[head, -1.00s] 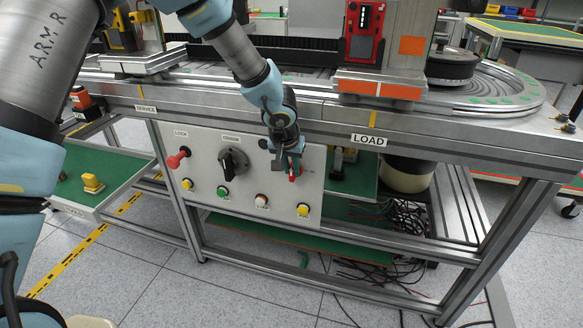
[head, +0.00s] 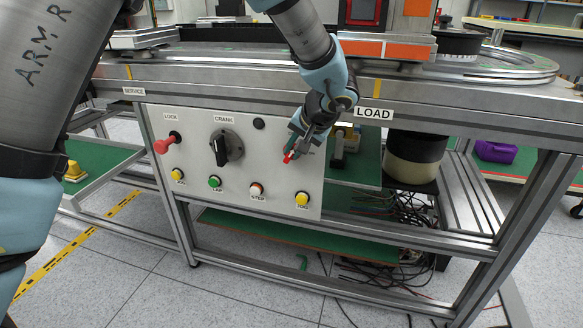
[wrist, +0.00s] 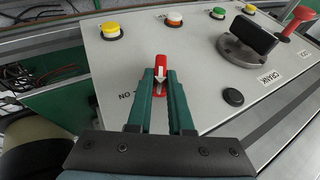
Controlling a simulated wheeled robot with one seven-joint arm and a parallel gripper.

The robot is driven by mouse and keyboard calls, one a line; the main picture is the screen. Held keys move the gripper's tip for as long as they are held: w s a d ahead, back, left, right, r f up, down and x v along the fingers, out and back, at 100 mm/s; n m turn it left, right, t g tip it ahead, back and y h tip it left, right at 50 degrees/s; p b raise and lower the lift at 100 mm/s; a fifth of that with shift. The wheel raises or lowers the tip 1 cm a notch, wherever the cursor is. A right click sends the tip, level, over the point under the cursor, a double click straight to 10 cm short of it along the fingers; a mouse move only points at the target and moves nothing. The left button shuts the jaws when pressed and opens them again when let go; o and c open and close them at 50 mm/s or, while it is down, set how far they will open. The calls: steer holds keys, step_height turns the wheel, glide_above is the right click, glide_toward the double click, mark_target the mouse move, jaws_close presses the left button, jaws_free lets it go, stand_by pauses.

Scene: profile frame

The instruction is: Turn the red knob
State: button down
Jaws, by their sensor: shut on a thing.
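The red knob (wrist: 161,63) has a white pointer mark and sits on a light control panel (wrist: 205,68), by a printed "ON" label in the wrist view. My gripper (wrist: 160,78) has its two green fingers closed on the knob, one on each side. In the head view the red knob (head: 288,157) shows at the tips of my gripper (head: 292,153), near the panel's upper right corner. My gripper slants down and left to it. The fingers partly hide the knob in both views.
The panel also carries a black crank knob (head: 222,149), a red lock knob (head: 164,144), a black round cap (head: 259,123) and a row of coloured buttons, with a yellow button (head: 302,199) below my gripper. The metal table edge (head: 250,88) overhangs the panel.

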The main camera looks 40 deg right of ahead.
steer(key=t+y+b, duration=0.1)
steer(key=t+b, duration=0.1)
steer(key=f+m+t+y+b, duration=0.1)
steer(key=t+b, duration=0.2)
steer(key=s+d+f+m+t+y+b, duration=0.1)
steer(key=t+b, duration=0.1)
steer(key=shift+s+t, duration=0.1)
steer(key=shift+t, duration=0.2)
steer(key=shift+f+m+t+y+b, duration=0.15)
steer(key=shift+m+t+y+b, duration=0.45)
steer(key=shift+t, duration=0.8)
steer(key=c, duration=0.8)
jaws_free()
